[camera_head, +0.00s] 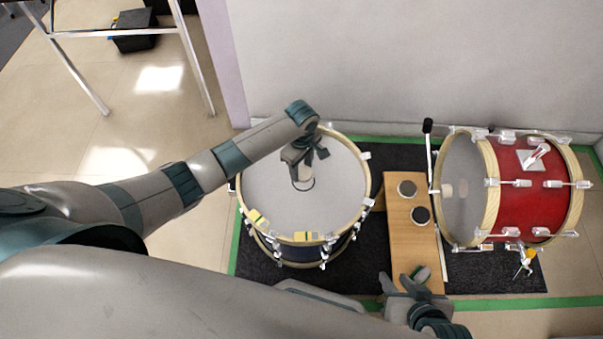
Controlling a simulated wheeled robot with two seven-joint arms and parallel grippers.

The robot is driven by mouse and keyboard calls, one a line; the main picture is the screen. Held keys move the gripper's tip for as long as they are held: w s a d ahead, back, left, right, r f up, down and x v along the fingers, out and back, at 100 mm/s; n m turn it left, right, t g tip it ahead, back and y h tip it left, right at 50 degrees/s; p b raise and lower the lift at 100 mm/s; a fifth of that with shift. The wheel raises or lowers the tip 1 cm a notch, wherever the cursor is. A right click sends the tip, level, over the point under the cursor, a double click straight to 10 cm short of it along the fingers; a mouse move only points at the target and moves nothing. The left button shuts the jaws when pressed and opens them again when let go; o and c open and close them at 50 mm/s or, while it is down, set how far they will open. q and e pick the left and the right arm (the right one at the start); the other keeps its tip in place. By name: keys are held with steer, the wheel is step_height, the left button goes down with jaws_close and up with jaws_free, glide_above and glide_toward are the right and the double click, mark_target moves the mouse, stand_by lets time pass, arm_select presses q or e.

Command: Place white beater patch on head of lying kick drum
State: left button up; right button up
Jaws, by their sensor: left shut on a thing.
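The lying kick drum (265,195) rests with its pale grey head facing up and a wooden hoop around it, left of the wooden board. My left gripper (301,171) reaches over the head from the left and is shut on the white beater patch (304,185). The patch is at or just above the head, near its middle; I cannot tell whether it touches. The gripper hides part of the patch. My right gripper (407,284) is open and empty at the near end of the board.
Yellow pieces (306,237) sit on the lying drum's near hoop. A wall closes off the back.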

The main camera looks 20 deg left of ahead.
mark_target(302, 171)
steer(key=shift+s+d+f, duration=0.1)
